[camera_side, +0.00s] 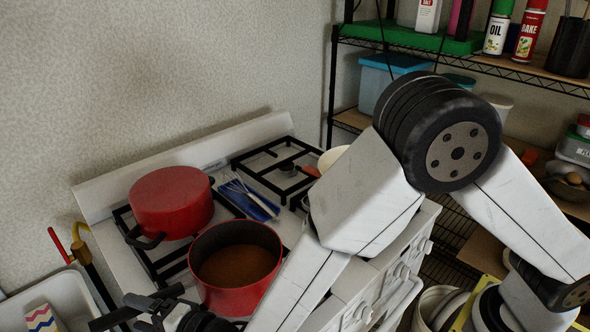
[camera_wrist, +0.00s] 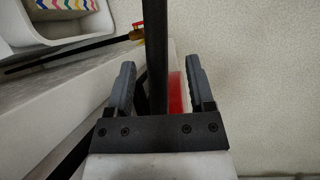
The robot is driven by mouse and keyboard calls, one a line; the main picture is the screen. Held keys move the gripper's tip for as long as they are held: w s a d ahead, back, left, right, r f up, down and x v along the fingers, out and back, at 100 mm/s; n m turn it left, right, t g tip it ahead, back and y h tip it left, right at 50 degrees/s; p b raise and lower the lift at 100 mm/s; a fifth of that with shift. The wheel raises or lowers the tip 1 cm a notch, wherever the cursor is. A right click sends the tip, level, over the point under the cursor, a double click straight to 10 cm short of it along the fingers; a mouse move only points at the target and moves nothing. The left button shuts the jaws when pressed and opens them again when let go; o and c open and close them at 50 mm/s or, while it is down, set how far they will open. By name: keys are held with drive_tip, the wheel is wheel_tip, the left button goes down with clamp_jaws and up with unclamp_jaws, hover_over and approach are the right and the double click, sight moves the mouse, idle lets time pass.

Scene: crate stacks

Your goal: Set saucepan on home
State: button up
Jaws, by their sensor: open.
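The open red saucepan (camera_side: 237,298), with brown contents, stands upright at the front left of the stove. Another red pot (camera_side: 172,200), lidded or upside down, sits behind it to the left; I cannot tell which. My gripper (camera_side: 152,306) is low at the saucepan's left front. In the wrist view my gripper (camera_wrist: 160,65) is open, with a long dark bar (camera_wrist: 156,45) between its fingers; it looks like the saucepan's handle. A strip of red shows beside the bar. I cannot tell whether the fingers touch it. No spot marked as home can be made out.
The stove (camera_side: 190,152) has black grates, the right one (camera_side: 270,165) partly free. A whisk (camera_side: 240,188) lies on a blue item (camera_side: 258,207) between the grates. A white bin (camera_side: 48,300) with a striped item stands left. A loaded shelf rack (camera_side: 490,65) stands right.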

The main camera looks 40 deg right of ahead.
drive_tip(key=v, duration=0.9)
drive_tip(key=shift+d, duration=0.1)
idle(0.4)
